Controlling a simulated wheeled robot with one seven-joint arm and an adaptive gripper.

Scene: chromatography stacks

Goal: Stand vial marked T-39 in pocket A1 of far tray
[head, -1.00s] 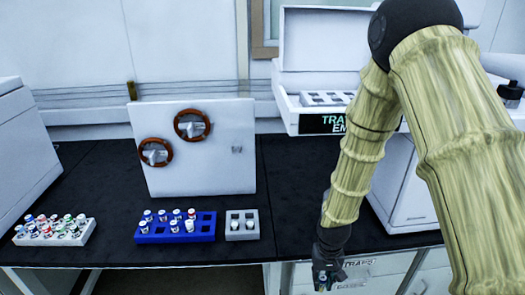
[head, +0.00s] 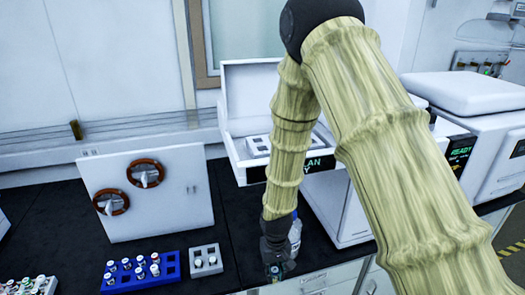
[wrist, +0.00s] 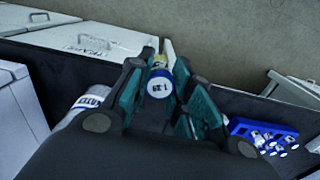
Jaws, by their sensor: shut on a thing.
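My gripper (head: 275,268) hangs low over the front edge of the black bench in the head view. In the wrist view its teal fingers (wrist: 159,72) are shut on a vial (wrist: 160,86) with a white, blue-rimmed cap. The cap's mark seems to read T-39, though it is small. A tray with square pockets (head: 257,147) sits inside a white instrument with its lid raised, behind my arm. My arm hides part of that tray and of the display below it. I cannot read pocket labels, nor tell whether this is the far tray.
A white rack (head: 40,290) with vials is at lower left. A white box with two red-brown handwheels (head: 165,205) stands behind. A labelled bottle (head: 295,236) stands close beside my gripper.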

